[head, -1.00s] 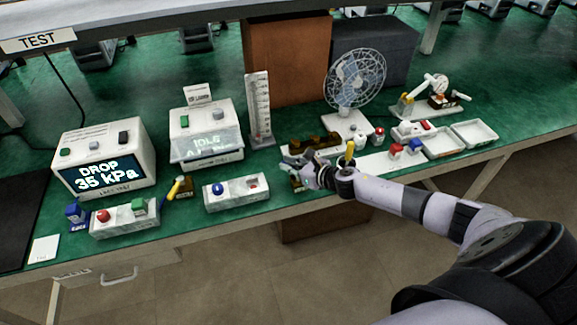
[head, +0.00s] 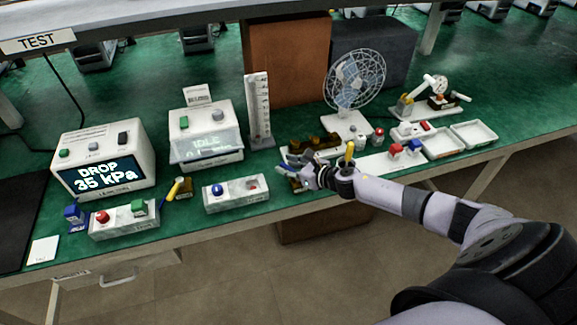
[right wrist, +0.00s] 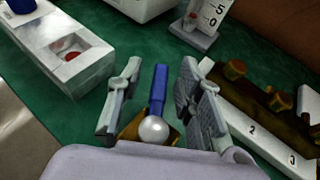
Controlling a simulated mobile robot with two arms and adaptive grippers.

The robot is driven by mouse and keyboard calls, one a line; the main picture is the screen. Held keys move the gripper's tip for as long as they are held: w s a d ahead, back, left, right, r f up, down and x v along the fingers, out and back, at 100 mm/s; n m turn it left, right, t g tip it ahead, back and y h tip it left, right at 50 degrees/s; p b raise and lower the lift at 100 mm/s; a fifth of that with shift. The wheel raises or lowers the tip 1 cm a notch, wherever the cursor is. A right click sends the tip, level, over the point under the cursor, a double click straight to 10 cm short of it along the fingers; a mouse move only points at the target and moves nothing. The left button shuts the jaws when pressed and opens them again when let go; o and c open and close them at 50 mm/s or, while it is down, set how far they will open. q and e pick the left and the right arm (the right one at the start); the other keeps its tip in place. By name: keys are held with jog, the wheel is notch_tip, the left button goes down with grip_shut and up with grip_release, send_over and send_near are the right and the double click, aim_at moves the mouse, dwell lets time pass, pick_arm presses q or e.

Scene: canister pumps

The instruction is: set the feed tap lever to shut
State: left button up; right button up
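In the right wrist view a tap with a blue lever (right wrist: 158,88), a silver ball (right wrist: 153,130) and a brass-coloured body (right wrist: 131,132) sits between my fingers. My right gripper (right wrist: 160,78) is open, one finger on each side of the lever, with green gaps visible. In the head view my right gripper (head: 292,167) is low over the bench's front part and hides most of this tap. Another tap with a yellow lever (head: 172,190) stands further left. I cannot read which tap is the feed tap. My left gripper is not in view.
A white box with a blue knob and red button (head: 236,193) stands left of my gripper. A numbered white block with brass knobs (right wrist: 255,127) is close on the right. A scale stand (head: 259,110) and fan (head: 354,82) stand behind. A display (head: 100,174) reads "DROP 35 kPa".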

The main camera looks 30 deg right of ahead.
jog(key=v, duration=1.2)
dwell(0.5)
